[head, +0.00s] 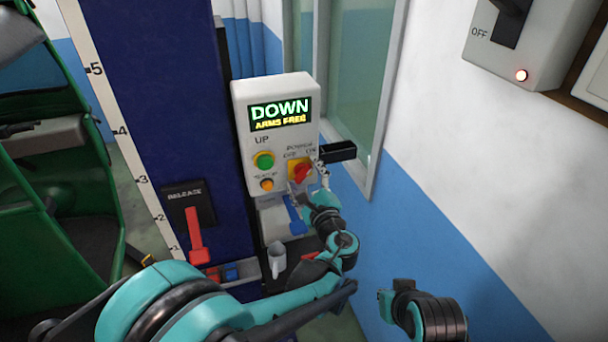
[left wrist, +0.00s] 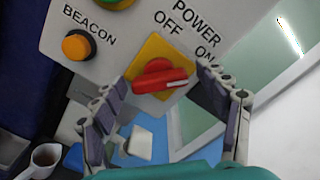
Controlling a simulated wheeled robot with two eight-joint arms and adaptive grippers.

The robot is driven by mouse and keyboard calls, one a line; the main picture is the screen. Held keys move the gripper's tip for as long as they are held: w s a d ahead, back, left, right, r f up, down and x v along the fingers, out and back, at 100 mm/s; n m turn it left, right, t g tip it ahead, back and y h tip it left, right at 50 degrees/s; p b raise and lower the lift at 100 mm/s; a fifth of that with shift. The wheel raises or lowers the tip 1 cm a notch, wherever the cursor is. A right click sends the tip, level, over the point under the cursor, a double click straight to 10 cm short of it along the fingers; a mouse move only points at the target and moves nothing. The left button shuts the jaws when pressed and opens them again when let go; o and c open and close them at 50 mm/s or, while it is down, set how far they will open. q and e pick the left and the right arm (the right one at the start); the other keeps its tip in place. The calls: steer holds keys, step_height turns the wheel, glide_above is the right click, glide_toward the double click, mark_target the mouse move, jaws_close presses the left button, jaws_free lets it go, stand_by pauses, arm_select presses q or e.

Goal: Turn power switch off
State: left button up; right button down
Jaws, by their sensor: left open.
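The power switch is a red rotary knob (head: 302,172) on a yellow square plate, low on the right of the grey control box (head: 243,130). In the left wrist view the knob (left wrist: 160,78) has its white mark pointing right, toward the ON side; OFF is printed at its upper left. My left gripper (head: 307,179) is open in front of the switch. In the left wrist view its two fingers (left wrist: 163,85) stand on either side of the knob; contact cannot be told. A teal and black part of my right arm shows at lower right; its gripper cannot be made out.
The box's display reads DOWN, ARMS FREE. A green button (head: 263,160) and an orange beacon button (head: 267,184) sit left of the switch. A red release lever (head: 196,232) is on the blue column. A mug (head: 277,260) stands below. A black bar (head: 338,151) juts out right of the switch.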

arm_select(q)
steer(key=shift+w+a, duration=0.2)
steer(key=shift+w, duration=0.05)
steer(key=shift+c, duration=0.4)
steer(key=c, duration=1.1)
